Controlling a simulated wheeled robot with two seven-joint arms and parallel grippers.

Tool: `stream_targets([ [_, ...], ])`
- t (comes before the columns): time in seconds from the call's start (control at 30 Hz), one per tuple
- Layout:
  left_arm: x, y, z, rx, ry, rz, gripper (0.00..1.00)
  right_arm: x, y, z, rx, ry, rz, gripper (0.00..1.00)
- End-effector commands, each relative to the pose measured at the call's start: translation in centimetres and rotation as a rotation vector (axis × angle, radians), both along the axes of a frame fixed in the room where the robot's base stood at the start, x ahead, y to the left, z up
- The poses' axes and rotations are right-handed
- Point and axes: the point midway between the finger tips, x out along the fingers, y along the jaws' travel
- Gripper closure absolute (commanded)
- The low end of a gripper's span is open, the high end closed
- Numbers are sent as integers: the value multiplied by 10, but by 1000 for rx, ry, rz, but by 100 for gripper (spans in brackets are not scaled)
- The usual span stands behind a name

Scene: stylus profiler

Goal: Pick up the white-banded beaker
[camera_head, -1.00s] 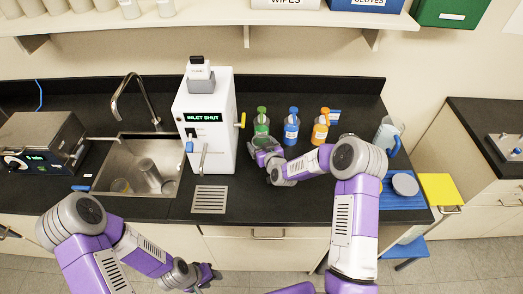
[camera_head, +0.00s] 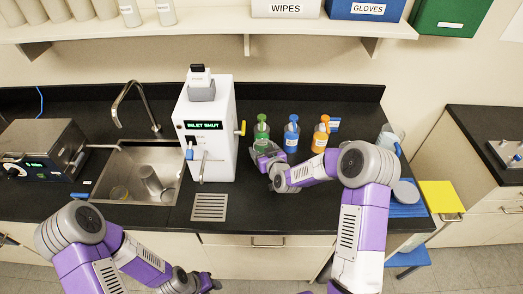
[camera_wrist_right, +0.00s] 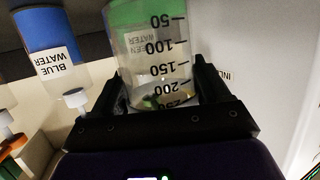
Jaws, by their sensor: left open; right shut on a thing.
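My right gripper (camera_wrist_right: 165,95) is shut on a clear graduated beaker (camera_wrist_right: 160,70), which sits between its two fingers in the right wrist view. I cannot make out a white band on it. Through its wall shows the green water bottle's label. In the head view my right gripper (camera_head: 266,160) is just in front of the green-capped bottle (camera_head: 262,130), on or close above the counter. The gripper mostly hides the beaker there. My left gripper (camera_head: 208,283) is open and empty, low in front of the counter edge.
A blue bottle (camera_head: 291,135) and an orange bottle (camera_head: 320,135) stand right of the green one. A white device reading INLET SHUT (camera_head: 207,140) stands to the left. The sink (camera_head: 165,160) holds vessels. The front middle of the black counter (camera_head: 265,212) is clear.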

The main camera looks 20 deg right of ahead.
Motion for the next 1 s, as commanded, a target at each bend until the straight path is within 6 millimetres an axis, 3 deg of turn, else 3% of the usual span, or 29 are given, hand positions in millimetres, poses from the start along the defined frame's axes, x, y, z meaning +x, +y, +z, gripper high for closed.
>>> stream_targets([
  [0.3, 0, 0, -9, 0, 0, 0, 57, -82, -11, 0, -1, -2, -2, 64],
  [0.5, 0, 0, -14, 0, 0, 0, 57, -126, -15, 0, 0, -2, -2, 64],
  [0.7, 0, 0, -17, 0, 0, 0, 57, -151, -18, 0, -1, -3, -2, 64],
  [1.0, 0, 0, -17, 0, 0, 0, 57, -160, -19, 1, 0, -4, -2, 64],
])
